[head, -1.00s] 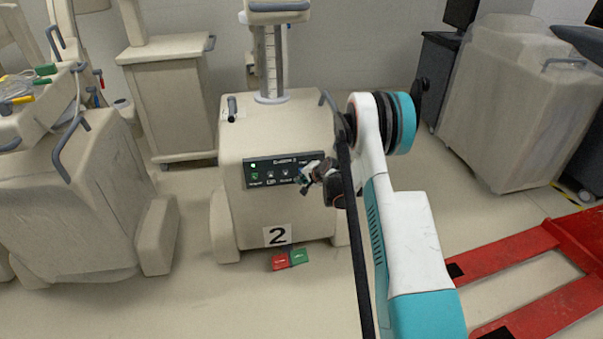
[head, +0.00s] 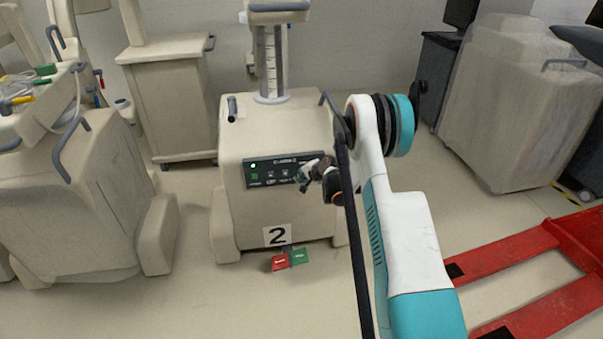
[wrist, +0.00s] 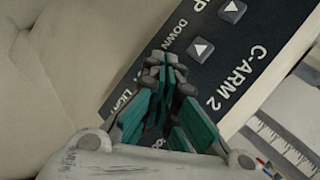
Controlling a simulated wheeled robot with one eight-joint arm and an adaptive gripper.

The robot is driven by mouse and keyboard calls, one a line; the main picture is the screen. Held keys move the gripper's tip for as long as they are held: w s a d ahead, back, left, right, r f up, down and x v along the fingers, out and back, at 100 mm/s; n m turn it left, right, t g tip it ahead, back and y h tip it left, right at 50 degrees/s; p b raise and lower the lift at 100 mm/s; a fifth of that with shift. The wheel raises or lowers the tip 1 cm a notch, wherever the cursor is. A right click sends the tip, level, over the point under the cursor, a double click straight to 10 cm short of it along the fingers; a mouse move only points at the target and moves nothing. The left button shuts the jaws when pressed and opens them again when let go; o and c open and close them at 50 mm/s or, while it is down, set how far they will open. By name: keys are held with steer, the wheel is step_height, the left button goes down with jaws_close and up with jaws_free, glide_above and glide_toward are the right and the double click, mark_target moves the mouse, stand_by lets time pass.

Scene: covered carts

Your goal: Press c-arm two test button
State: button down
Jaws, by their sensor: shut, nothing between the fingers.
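The c-arm two cart (head: 275,125) stands ahead, covered in beige, with a "2" tag low on its front. Its dark control panel (head: 254,163) has a green square button (head: 255,177) at the left and two arrow buttons beside it. The panel, marked "C-ARM 2", also shows in the wrist view (wrist: 245,62), with UP, DOWN and LIGHT labels. I cannot make out a test button; my gripper covers the panel's right part. My gripper (head: 304,183) is shut and empty in front of that part. Its fingertips (wrist: 165,65) overlap the panel; I cannot tell whether they touch.
A red and green foot pedal (head: 290,260) lies on the floor before the cart. Another covered cart (head: 80,200) stands at the left and one (head: 510,100) at the right. A red pallet jack (head: 510,250) lies at lower right.

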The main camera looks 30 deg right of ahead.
steer(key=shift+w+d, duration=0.1)
steer(key=shift+w, duration=0.3)
stand_by(0.3)
steer(key=shift+s+a, duration=0.25)
steer(key=shift+s, duration=0.7)
steer(key=shift+s+a, duration=0.25)
steer(key=shift+s, duration=0.55)
steer(key=shift+s+a, duration=0.2)
steer(key=shift+s, duration=0.6)
steer(key=shift+s+a, duration=0.25)
steer(key=shift+s, duration=0.55)
